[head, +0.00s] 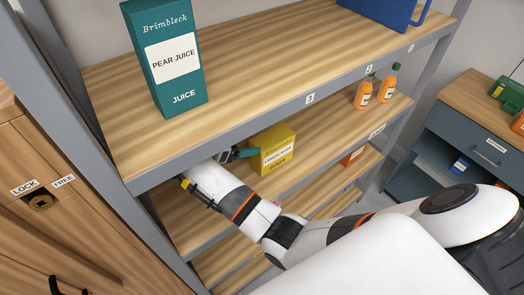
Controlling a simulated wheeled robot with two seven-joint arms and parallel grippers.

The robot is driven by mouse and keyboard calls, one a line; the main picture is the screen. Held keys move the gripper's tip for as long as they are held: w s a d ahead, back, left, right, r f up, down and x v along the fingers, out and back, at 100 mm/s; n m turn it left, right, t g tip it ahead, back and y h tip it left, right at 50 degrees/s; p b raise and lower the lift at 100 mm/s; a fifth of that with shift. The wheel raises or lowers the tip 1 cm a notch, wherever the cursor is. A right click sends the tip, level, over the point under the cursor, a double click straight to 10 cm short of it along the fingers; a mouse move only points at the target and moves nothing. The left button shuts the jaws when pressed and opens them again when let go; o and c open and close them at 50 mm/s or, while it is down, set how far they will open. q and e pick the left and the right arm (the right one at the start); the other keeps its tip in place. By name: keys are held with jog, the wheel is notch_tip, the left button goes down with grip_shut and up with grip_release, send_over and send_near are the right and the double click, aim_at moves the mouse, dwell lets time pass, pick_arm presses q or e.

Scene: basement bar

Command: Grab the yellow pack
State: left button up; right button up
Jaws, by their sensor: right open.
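The yellow pack (275,148) is a small box with a white label, standing on the second shelf (320,145) below the top one. My right gripper (243,153) is at the pack's left side, with its dark fingers close to the box. It is open, and I cannot tell whether a finger touches the pack. The wrist hides part of the shelf. My left gripper is out of view.
A teal juice carton (165,55) and a blue container (385,12) stand on the top shelf (235,65). Orange bottles (363,93) stand right of the pack. A wooden cabinet (50,225) is at left. A desk (480,130) stands at right.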

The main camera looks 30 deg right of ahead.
aim_at(270, 138)
jog(key=p+x, duration=0.1)
jog(key=x, duration=0.4)
jog(key=shift+w+d, duration=0.2)
jog(key=shift+d, duration=0.25)
jog(key=shift+f, duration=0.1)
jog(key=shift+d+p, duration=0.1)
jog(key=shift+p, duration=0.25)
jog(key=x, duration=0.1)
jog(key=p+x, duration=0.1)
jog(key=x, duration=0.1)
jog(key=p+x, duration=0.1)
jog(key=shift+s+d+f, duration=0.2)
jog(key=shift+s+f, duration=0.05)
jog(key=shift+f, duration=0.05)
jog(key=shift+d+f, duration=0.1)
jog(key=shift+d, duration=0.05)
jog(key=shift+a, duration=0.2)
jog(key=c, duration=0.3)
grip_shut()
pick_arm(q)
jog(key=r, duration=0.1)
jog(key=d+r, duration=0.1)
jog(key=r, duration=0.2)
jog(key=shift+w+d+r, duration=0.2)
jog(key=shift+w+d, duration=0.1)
pick_arm(e)
jog(key=shift+w, duration=0.1)
